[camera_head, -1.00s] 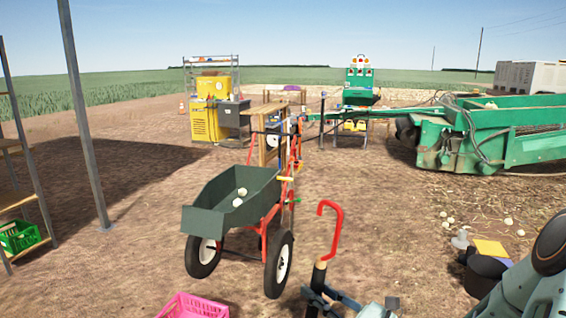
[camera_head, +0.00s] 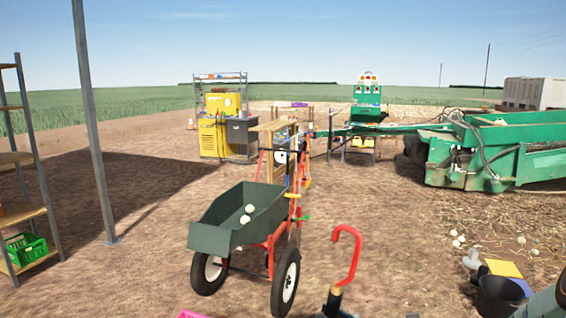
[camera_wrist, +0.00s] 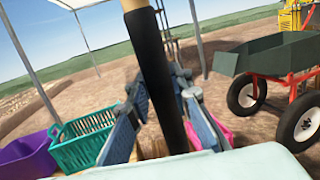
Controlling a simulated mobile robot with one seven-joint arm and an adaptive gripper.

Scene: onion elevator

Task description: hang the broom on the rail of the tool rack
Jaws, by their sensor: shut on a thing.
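The broom shows as a red hook (camera_head: 352,258) above a black grip (camera_head: 334,300) at the bottom of the head view; its lower part and head are out of view. In the wrist view its dark shaft (camera_wrist: 156,70) runs nearly upright between the blue fingers of my gripper (camera_wrist: 163,108), which is shut on it. A wooden frame (camera_head: 270,127) with several coloured tools on it, apparently the tool rack, stands behind the wheelbarrow, well ahead of the hook and to its left. Its rail is hard to make out.
A green wheelbarrow (camera_head: 222,238) with white onions stands between me and the rack. A green machine (camera_head: 470,150) is at the right. A shelf (camera_head: 22,215) and a pole (camera_head: 92,130) are at the left. Bare ground lies right of the wheelbarrow.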

